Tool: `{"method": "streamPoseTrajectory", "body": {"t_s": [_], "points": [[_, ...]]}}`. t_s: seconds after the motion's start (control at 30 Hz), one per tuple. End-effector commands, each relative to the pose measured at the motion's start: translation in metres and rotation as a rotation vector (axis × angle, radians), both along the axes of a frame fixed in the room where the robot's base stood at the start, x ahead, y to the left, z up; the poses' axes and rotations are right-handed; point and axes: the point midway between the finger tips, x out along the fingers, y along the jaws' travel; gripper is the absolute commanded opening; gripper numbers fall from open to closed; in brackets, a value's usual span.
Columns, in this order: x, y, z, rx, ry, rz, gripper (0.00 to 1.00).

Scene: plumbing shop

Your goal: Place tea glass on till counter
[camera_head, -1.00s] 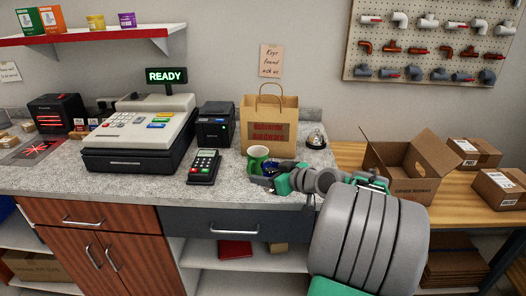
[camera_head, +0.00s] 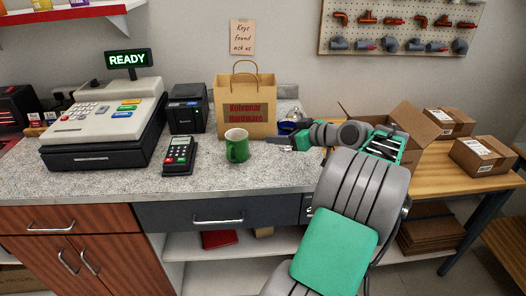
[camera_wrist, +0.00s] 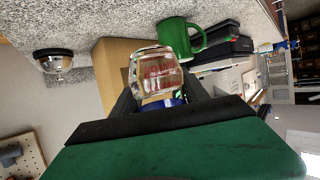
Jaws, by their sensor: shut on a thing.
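The tea glass (camera_wrist: 157,72) is clear and shows between my fingers in the wrist view, with the bag's red lettering visible through it. My gripper (camera_wrist: 160,100) is shut on it. In the head view my gripper (camera_head: 283,142) is over the right part of the grey speckled till counter (camera_head: 215,182), right of the green mug. I cannot clearly make out the glass there. A blue patch (camera_wrist: 165,102) shows by the glass's near end; whether it belongs to the glass is unclear.
A green mug (camera_head: 237,147) stands before a paper bag (camera_head: 246,110). A card reader (camera_head: 179,156), printer (camera_head: 187,108) and till (camera_head: 105,125) stand left. A bell (camera_wrist: 55,62) shows in the wrist view. An open box (camera_head: 395,125) is right. The counter's front strip is clear.

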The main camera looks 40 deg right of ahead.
Motion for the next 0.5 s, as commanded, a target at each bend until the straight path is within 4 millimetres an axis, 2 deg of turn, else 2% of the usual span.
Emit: {"method": "streamPoseTrajectory", "body": {"t_s": [0.03, 0.2, 0.43, 0.5], "points": [[0.013, 0.005, -0.006, 0.003, 0.002, 0.006, 0.05], [0.04, 0.01, -0.04, 0.002, 0.0, 0.005, 0.05], [0.056, 0.013, -0.061, 0.002, 0.0, 0.004, 0.05], [0.057, 0.013, -0.073, 0.004, 0.002, 0.003, 0.05]]}}
